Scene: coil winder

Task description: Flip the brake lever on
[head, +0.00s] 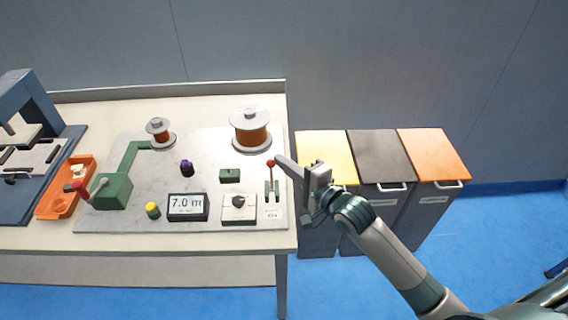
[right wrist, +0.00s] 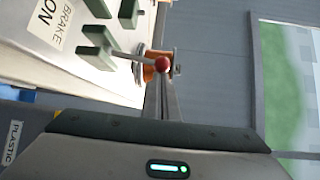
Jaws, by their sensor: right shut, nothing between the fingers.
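The brake lever (head: 270,163) has a red ball knob on a thin rod and stands between green brackets at the right end of the winder board. In the right wrist view its red knob (right wrist: 162,64) is beside my fingertips, and a label reading BRAKE and ON is next to the brackets. My right gripper (head: 279,160) is shut and empty, its fingertips close to the knob's right side. I cannot tell whether they touch it. My left gripper is not in view.
The board (head: 150,215) carries a copper spool (head: 250,133), a smaller spool (head: 158,132), a green crank unit (head: 112,192), a display (head: 187,206) reading 7.0 and a dial box (head: 238,208). An orange tray (head: 52,205) is left. Bins (head: 380,155) stand right of the table.

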